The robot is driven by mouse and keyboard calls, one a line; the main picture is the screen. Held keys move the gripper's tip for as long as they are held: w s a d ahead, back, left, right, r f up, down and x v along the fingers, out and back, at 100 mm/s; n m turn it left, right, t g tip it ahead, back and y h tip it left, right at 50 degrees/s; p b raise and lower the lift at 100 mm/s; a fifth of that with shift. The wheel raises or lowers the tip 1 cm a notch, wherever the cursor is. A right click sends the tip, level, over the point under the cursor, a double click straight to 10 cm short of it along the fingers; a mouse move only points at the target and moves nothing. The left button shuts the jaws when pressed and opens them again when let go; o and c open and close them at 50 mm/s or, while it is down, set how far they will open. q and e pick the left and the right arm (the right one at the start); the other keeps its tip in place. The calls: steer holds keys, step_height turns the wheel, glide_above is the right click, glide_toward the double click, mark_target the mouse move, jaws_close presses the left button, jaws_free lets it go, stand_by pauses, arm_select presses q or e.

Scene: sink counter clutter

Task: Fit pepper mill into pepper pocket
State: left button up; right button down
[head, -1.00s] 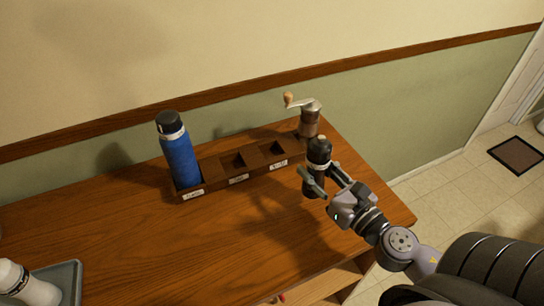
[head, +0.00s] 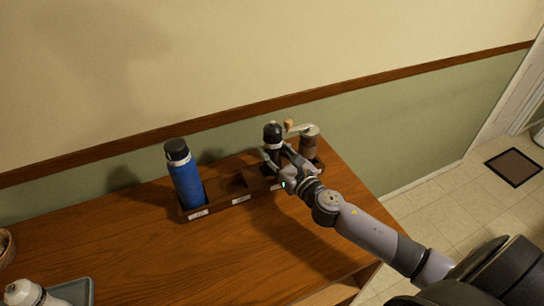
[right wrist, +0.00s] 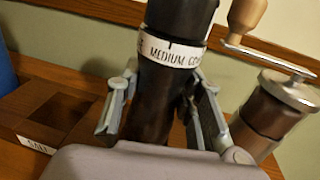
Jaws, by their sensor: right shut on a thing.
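The pepper mill (head: 272,133) is dark with a black domed top and a white band. In the right wrist view the mill (right wrist: 160,95) stands about upright between the fingers, and its band shows part of the lettering "MEDIUM". My right gripper (head: 279,154) is shut on it. The mill is at the third pocket from the left of the dark wooden rack (head: 213,208). The gripper hides its foot and that pocket, so I cannot tell whether it is inside or above. My left gripper is not in view.
A blue flask (head: 186,183) stands in the rack's left pocket, with an empty pocket (head: 238,187) beside it. A crank grinder (head: 309,142) stands close to the right of the mill. A grey tray (head: 78,291) with a white bottle (head: 25,293) is at lower left.

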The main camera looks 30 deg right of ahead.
mark_target(277, 164)
steer(key=shift+w+f+b, duration=0.2)
steer(key=shift+f+b, duration=0.5)
steer(key=shift+f, duration=1)
steer(key=c, duration=1.6)
jaws_free()
steer(key=shift+f, duration=0.2)
steer(key=o, duration=0.5)
steer(key=shift+r, duration=0.1)
